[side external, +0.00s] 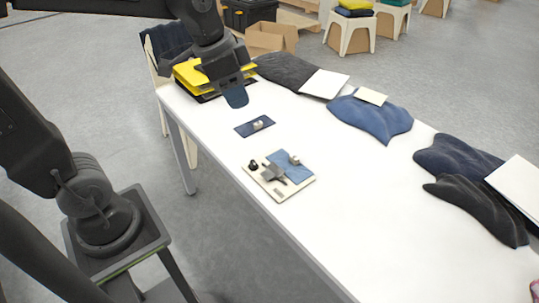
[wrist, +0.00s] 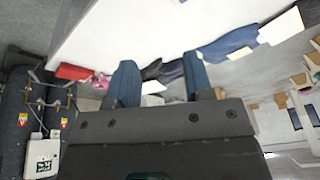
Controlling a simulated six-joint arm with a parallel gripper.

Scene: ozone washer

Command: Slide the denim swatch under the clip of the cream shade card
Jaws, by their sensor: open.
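The cream shade card (side external: 297,184) lies flat near the left edge of the white table in the side view. The card and swatch cannot be made out there.
Folded dark cloths, a blue cloth (side external: 375,118) and pale boards (side external: 324,83) line the right side. The white table (side external: 330,205) is clear around the card.

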